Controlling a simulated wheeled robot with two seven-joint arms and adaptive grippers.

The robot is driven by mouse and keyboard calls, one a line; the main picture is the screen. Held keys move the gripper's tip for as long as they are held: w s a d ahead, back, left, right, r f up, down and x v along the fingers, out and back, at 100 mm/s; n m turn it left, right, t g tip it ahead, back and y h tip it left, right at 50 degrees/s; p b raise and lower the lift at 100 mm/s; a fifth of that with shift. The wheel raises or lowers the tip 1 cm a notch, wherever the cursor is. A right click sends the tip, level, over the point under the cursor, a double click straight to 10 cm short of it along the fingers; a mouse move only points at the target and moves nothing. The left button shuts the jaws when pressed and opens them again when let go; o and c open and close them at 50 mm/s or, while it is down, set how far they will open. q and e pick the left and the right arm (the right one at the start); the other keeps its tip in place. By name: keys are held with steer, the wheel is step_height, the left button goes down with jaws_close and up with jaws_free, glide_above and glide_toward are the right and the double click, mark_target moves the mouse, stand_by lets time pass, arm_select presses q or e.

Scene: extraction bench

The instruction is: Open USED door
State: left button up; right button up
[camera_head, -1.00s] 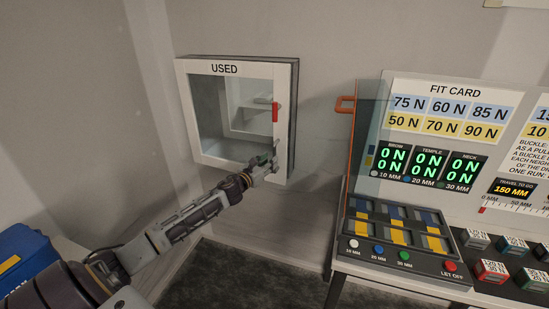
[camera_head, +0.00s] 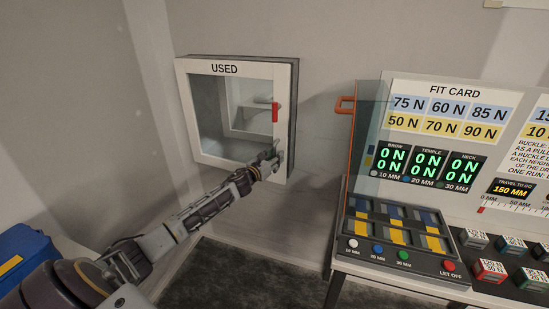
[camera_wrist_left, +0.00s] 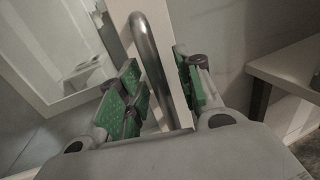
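The USED door (camera_head: 236,69) is a white-framed glass door on a wall cabinet and looks shut. A red latch (camera_head: 275,113) sits on its right side. My left gripper (camera_head: 273,160) is at the lower right of the door frame. In the left wrist view, the grey metal bar handle (camera_wrist_left: 148,55) stands between the green-padded fingers of my left gripper (camera_wrist_left: 160,90). The fingers are spread apart, with a visible gap on the right side of the bar. Contact with the left pads cannot be told. My right gripper is not in view.
A test bench with a FIT CARD board (camera_head: 455,88) stands to the right, with an orange handle (camera_head: 345,104) on its clear side panel. A blue box (camera_head: 25,255) is at the lower left. The floor (camera_head: 250,275) below the cabinet is clear.

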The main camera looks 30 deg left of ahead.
arm_select(q)
jaws_close()
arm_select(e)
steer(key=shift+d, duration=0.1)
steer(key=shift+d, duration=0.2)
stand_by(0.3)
arm_select(q)
steer(key=shift+s, duration=0.25)
